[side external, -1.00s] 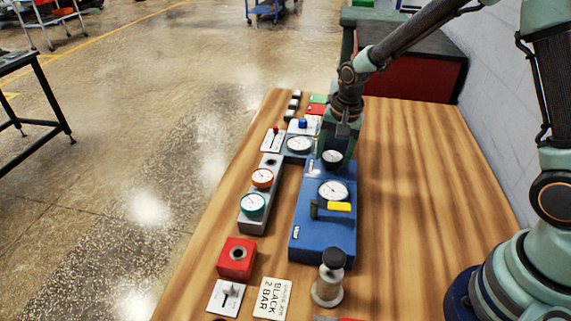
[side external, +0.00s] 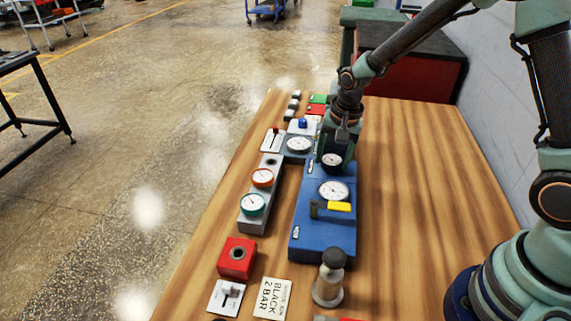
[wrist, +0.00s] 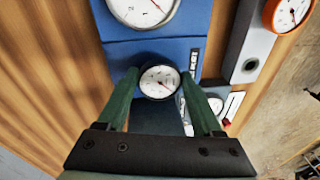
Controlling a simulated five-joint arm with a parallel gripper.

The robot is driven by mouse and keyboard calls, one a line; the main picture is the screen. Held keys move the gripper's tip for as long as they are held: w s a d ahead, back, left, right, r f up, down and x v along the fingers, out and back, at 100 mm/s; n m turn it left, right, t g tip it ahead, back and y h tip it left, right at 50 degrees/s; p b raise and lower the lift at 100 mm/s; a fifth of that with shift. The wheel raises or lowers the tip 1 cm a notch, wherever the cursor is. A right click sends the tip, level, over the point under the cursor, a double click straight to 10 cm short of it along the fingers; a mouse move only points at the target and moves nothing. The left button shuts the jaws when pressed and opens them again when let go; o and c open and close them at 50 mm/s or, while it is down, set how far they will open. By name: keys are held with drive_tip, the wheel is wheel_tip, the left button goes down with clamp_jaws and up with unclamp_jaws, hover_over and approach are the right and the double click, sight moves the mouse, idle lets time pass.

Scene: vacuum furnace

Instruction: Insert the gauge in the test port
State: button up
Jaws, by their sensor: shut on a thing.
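A black-rimmed gauge (side external: 331,161) with a white dial is between the fingertips of my gripper (side external: 331,153), over the far end of the blue unit (side external: 312,245). The wrist view shows the green fingers of my gripper (wrist: 161,74) shut on the gauge (wrist: 160,82), its dial facing the camera. The gauge's stem and any port beneath it are hidden, so I cannot tell whether it is seated. A grey rack (side external: 250,225) holds an orange gauge (side external: 262,177) and a green gauge (side external: 253,204); its far hole (side external: 270,160) is empty.
The blue unit bears a large dial (side external: 334,190) and a yellow tag (side external: 340,206). A red block with a hole (side external: 237,257), a card reading "BLACK 2 BAR" (side external: 272,298) and a black-knobbed post (side external: 329,280) stand nearer. The table's right side is clear.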

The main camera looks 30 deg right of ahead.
drive_tip(key=shift+f, duration=0.1)
drive_tip(key=o, duration=1.5)
drive_tip(key=shift+r, duration=3)
drive_tip(key=shift+r, duration=0.1)
drive_tip(key=s+r+n+t, duration=0.1)
drive_tip(key=s+r+n, duration=0.2)
drive_tip(key=s+r, duration=0.1)
drive_tip(key=s+r+n+t, duration=0.1)
drive_tip(key=s+r+n, duration=0.3)
drive_tip(key=s, duration=0.2)
drive_tip(key=s+d+r+n+t, duration=0.1)
drive_tip(key=s+r+n, duration=0.2)
drive_tip(key=s+r, duration=0.2)
drive_tip(key=shift+s+n+t, duration=0.25)
drive_tip(key=shift+n+t, duration=0.05)
drive_tip(key=shift+t, duration=0.1)
